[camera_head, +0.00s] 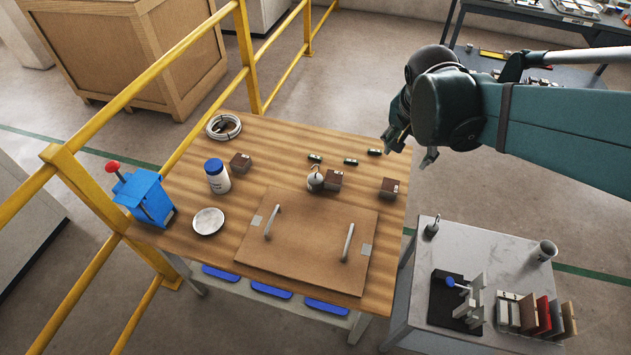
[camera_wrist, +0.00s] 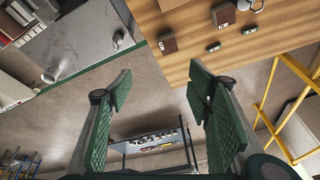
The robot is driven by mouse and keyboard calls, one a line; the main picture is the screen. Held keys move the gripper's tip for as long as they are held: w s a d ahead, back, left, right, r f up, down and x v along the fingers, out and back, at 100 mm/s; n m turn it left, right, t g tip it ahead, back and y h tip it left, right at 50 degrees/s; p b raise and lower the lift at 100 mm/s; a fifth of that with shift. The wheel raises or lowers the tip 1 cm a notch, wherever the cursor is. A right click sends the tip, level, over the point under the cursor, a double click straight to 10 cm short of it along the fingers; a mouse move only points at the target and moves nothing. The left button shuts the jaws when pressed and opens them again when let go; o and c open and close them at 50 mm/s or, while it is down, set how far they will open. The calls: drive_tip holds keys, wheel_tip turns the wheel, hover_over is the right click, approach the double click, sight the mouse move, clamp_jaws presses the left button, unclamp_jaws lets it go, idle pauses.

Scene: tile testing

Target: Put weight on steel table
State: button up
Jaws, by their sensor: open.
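A small metal weight (camera_head: 315,182) with a hook on top stands on the wooden table (camera_head: 190,165), beside a brown box. A similar hooked metal piece (camera_head: 432,229) stands on the steel table (camera_head: 485,250) at lower right, near its left back corner; it also shows in the wrist view (camera_wrist: 118,39). My gripper (camera_head: 411,148) is open and empty, above and beyond the wooden table's right back corner, apart from both pieces.
The steel table holds a cup (camera_head: 546,250), a black-based device (camera_head: 455,300) and upright tiles (camera_head: 540,316). Its back middle is clear.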

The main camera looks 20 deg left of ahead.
drive_tip(key=w+a+f+m, duration=0.2)
drive_tip(key=w+a+f, duration=0.25)
drive_tip(key=a, duration=0.35)
drive_tip(key=m+g+h+p, duration=0.1)
drive_tip(key=m+g+h, duration=0.1)
drive_tip(key=m+h, duration=0.15)
hover_over(315, 178)
drive_tip(key=s+a, duration=0.1)
drive_tip(key=a, duration=0.2)
wheel_tip(315, 178, down, 17)
drive_tip(key=shift+d+f+m+y, duration=0.25)
drive_tip(key=shift+m, duration=0.1)
drive_tip(key=shift+x, duration=1.25)
drive_tip(key=shift+b+x, duration=0.85)
drive_tip(key=shift+x, duration=1.8)
drive_tip(key=shift+d, duration=0.1)
